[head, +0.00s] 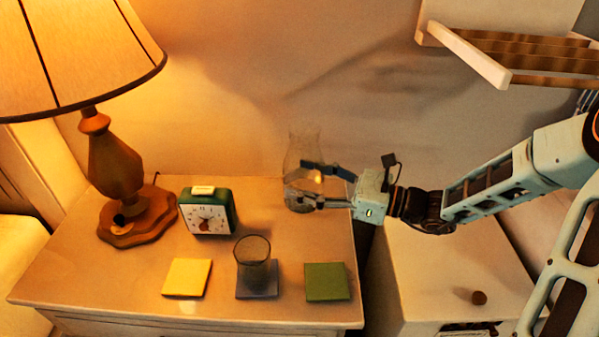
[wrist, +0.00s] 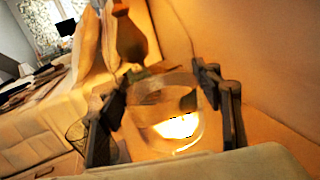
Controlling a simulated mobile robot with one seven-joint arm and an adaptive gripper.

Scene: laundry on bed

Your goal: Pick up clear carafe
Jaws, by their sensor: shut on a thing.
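The clear carafe (head: 303,150) is upright at the back right of the nightstand, close to the wall. My gripper (head: 311,184) reaches in from the right, with its fingers on either side of the carafe's lower part. In the wrist view my gripper (wrist: 172,112) is shut on the carafe (wrist: 165,85), whose glass lies between the two fingers. I cannot tell for sure whether its base touches the nightstand top.
The nightstand (head: 120,275) also holds a lamp (head: 115,165), a green clock (head: 208,212), a drinking glass (head: 252,260) on a grey coaster, a yellow coaster (head: 187,277) and a green coaster (head: 325,281). A white cabinet (head: 440,270) stands right. A wall shelf (head: 480,62) hangs above.

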